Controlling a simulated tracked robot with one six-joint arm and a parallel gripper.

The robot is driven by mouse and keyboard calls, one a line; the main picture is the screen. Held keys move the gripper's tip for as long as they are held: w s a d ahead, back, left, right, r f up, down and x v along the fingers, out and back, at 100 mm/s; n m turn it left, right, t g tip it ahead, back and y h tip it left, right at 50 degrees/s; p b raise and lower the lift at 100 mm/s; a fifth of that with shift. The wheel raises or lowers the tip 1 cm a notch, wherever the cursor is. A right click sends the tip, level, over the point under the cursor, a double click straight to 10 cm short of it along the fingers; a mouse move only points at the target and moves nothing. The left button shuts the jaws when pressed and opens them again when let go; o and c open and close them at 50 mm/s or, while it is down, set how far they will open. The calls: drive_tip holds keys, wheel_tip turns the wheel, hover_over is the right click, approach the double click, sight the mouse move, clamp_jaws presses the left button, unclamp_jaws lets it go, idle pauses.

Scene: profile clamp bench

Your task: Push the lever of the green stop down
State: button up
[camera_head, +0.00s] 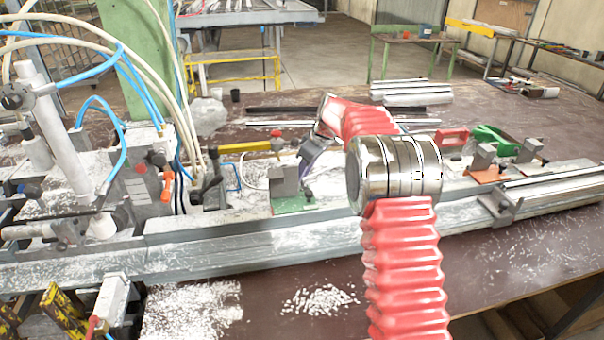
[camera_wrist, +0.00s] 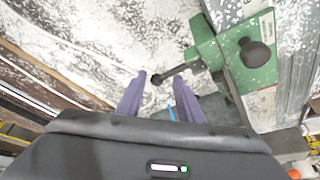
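The green stop (camera_wrist: 232,55) shows in the upper right of the wrist view, on the chip-covered metal bench. Its lever (camera_wrist: 172,74) is a thin dark rod with a black ball knob, pointing left from the green body. A second, larger black knob sits on top of the stop. My gripper (camera_wrist: 159,79) has two purple fingers, apart, with the lever's ball between their tips in the picture; I cannot tell whether they touch. In the head view, the stop's green base (camera_head: 292,205) with a grey block is left of my arm, and a purple part of my gripper (camera_head: 312,152) shows just above it.
A long metal rail (camera_head: 220,250) carries the stops. An orange-based stop (camera_head: 480,172) and a green device (camera_head: 495,138) are to the right. A clamp machine with hoses (camera_head: 95,185) stands at left. White chips (camera_head: 320,300) lie on the brown table.

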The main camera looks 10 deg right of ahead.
clamp_jaws()
